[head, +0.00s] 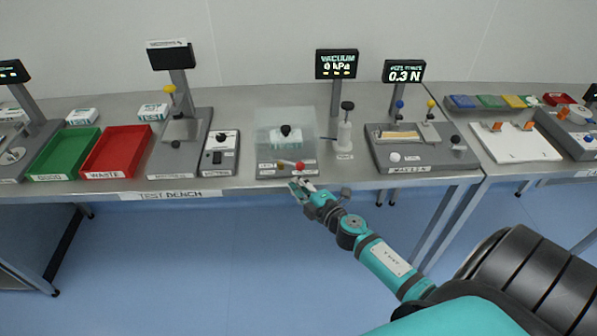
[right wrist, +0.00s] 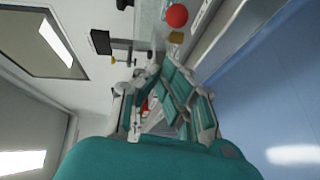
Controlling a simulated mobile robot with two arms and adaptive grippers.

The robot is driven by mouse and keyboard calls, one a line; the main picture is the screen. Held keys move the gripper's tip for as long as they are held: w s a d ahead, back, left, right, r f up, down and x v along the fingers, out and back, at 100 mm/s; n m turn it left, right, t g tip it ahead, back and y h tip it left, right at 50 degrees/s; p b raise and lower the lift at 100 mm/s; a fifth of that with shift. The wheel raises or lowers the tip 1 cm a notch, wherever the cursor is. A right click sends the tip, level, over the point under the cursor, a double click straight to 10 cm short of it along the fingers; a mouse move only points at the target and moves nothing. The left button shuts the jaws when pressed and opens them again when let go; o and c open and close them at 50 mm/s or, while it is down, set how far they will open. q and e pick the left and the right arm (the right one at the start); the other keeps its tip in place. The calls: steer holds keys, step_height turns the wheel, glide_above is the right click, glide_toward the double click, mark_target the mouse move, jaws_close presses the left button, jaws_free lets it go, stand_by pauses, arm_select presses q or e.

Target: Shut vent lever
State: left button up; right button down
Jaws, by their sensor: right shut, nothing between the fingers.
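A vent lever with a red ball knob (head: 300,166) sits on the front of the base of a clear chamber (head: 272,125) on the test bench. My right gripper (head: 300,186) is at the bench's front edge, just in front of and below the red knob. It looks apart from it. Its fingers are shut and empty. My left gripper is not in view.
A switch box (head: 220,150) stands left of the chamber and a white pump (head: 344,132) right of it. Red (head: 117,171) and green trays are further left. The floor before the bench is clear.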

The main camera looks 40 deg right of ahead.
mark_target(303, 165)
steer(key=w+d, duration=0.1)
steer(key=w, duration=0.1)
steer(key=w+d+f, duration=0.1)
steer(key=shift+w+d, duration=0.4)
steer(key=d+n+y+b, duration=0.2)
steer(key=y+b, duration=0.1)
steer(key=d+n+y+b, duration=0.1)
steer(key=y+b, duration=0.1)
steer(key=shift+w+d+f+n+g, duration=0.15)
steer(key=shift+w+f+n+g, duration=0.15)
steer(key=shift+w+n+g, duration=0.1)
steer(key=shift+w+d+r+y+b, duration=0.2)
steer(key=shift+d+y+b, duration=0.2)
steer(key=shift+b, duration=0.15)
steer(key=shift+r, duration=0.15)
steer(key=shift+s, duration=0.1)
